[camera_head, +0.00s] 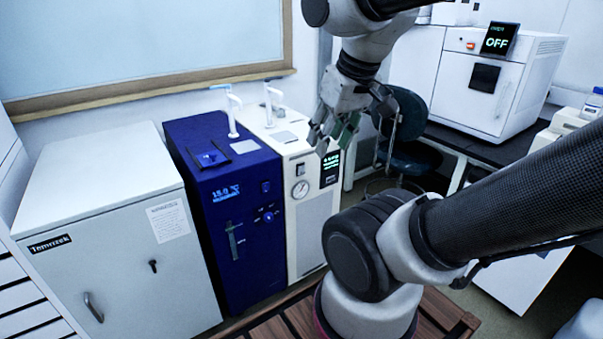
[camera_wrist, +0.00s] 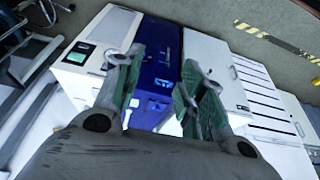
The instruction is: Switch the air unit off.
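A white unit (camera_head: 308,150) with a round gauge (camera_head: 300,189) stands right of a blue unit; it looks like the air unit. A small dark switch (camera_head: 300,169) sits above the gauge, its position too small to tell. A black panel (camera_head: 330,168) with lit green text is beside it. My gripper (camera_head: 335,132) is in front of and above this unit's upper right, apart from the switch. In the wrist view my gripper (camera_wrist: 162,92) has its fingers spread with nothing between them. The white unit (camera_wrist: 108,32) and its green display (camera_wrist: 76,57) are left of the fingers there.
The blue unit (camera_head: 225,180) shows 15.0 °C and has its own knobs. A white cabinet (camera_head: 110,230) stands at left. A white instrument (camera_head: 490,85) with an "OFF" screen (camera_head: 497,40) sits on a dark bench at right. A dark chair (camera_head: 405,125) is behind my gripper.

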